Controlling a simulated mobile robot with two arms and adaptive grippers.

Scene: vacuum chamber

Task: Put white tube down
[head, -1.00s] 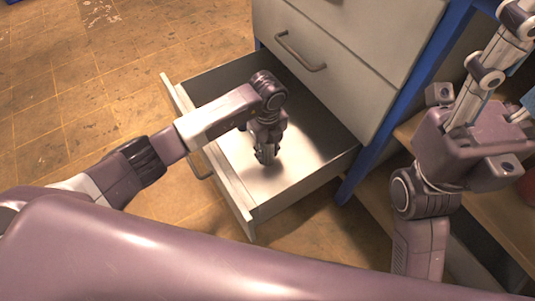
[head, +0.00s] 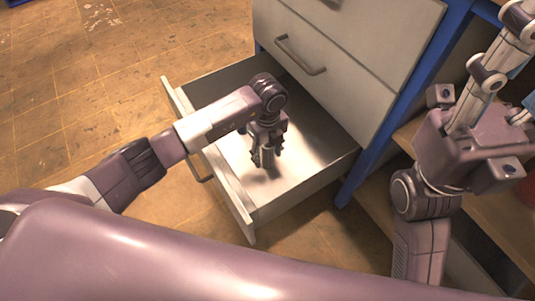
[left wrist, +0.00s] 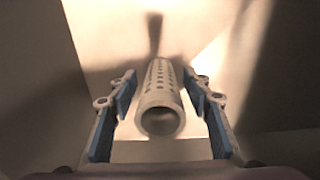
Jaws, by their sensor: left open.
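The white tube (left wrist: 161,98), with rows of small holes, is between the fingers of my left gripper (left wrist: 160,92) in the left wrist view. Its open end faces the camera. A gap shows between the tube and each blue-padded finger. In the head view, my left gripper (head: 264,160) points down inside the open drawer (head: 240,197), open, just above the drawer floor. The tube is mostly hidden by the fingers there.
The drawer is pulled out of a grey cabinet (head: 345,95) with closed drawers above it. A blue post (head: 372,160) stands right of the drawer. A wooden shelf (head: 490,220) lies under my right arm. The tiled floor (head: 70,80) at left is clear.

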